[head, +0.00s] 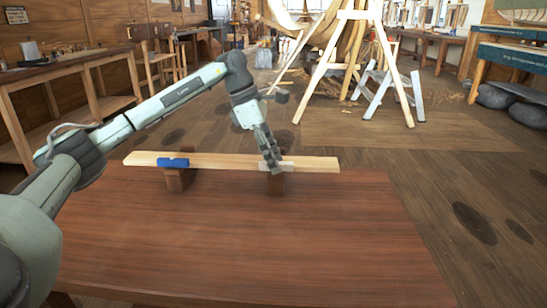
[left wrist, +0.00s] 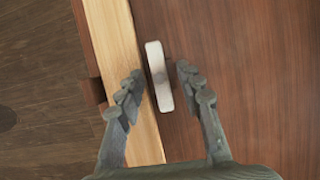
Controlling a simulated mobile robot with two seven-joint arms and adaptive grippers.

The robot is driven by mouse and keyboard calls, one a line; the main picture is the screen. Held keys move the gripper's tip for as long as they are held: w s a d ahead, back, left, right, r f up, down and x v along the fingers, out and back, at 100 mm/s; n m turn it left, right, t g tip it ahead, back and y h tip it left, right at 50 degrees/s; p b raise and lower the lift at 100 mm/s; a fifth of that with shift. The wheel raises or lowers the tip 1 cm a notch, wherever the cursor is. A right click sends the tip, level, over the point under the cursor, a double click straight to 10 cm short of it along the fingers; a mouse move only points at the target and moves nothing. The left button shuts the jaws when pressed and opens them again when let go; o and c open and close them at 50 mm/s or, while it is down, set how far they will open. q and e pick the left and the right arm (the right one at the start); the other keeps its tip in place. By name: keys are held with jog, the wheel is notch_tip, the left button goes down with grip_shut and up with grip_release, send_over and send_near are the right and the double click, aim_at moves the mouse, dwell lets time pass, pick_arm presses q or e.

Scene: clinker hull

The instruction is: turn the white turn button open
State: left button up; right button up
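The white turn button (left wrist: 158,76) lies lengthwise along the edge of the pale plank (left wrist: 128,70) in the left wrist view. In the head view it shows as a small white bar (head: 288,165) at the plank's front edge, partly hidden by my gripper. My left gripper (head: 271,166) points down at it. In the left wrist view the gripper's fingers (left wrist: 160,74) are open, one on each side of the button, with a gap on the right; contact on the left cannot be told. My right gripper is in neither view.
The plank (head: 225,162) lies along the far edge of the brown table (head: 240,240), by two brown blocks (head: 178,181). A blue turn button (head: 173,163) sits to the left on its front edge. The table's front is clear. A trestle (head: 352,70) stands beyond.

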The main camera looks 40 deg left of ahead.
pick_arm(q)
jog(key=shift+r, duration=0.1)
jog(key=v, duration=1.1)
jog(key=shift+a+r, duration=0.15)
jog(key=shift+r, duration=0.2)
jog(key=shift+s, duration=0.1)
